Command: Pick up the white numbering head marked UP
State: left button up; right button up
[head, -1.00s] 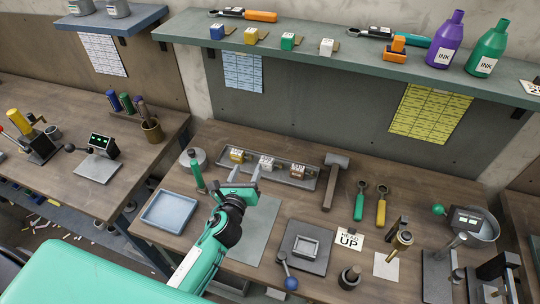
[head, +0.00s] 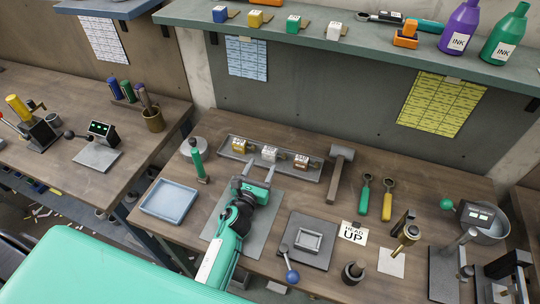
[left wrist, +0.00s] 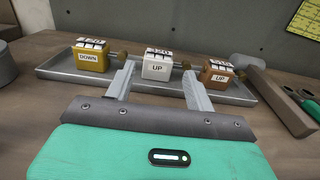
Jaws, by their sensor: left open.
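The white numbering head (left wrist: 157,68) marked UP sits in the middle of a grey tray (left wrist: 62,72), between a yellow head (left wrist: 90,58) marked DOWN and a brown head (left wrist: 217,77) marked UP. In the head view the white head (head: 269,153) stands in the same tray (head: 315,175) at the back of the bench. My left gripper (head: 256,184) is open and empty in front of the tray. In the left wrist view its two fingers (left wrist: 158,84) point toward the white head, one on each side, apart from it. My right gripper does not show.
A hammer (head: 339,170) lies right of the tray. A green-handled tool (head: 199,165) stands left of my gripper, near a blue tray (head: 169,200). A grey plate with a small frame (head: 309,240) and a HEAD UP card (head: 353,233) lie to the right.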

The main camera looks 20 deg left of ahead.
aim_at(269, 151)
pick_arm(q)
jog(key=shift+w, duration=0.75)
jog(key=shift+w+d+p, duration=0.1)
jog(key=shift+w+p, duration=0.55)
jog(key=shift+w, duration=1.9)
jog(key=c, duration=0.8)
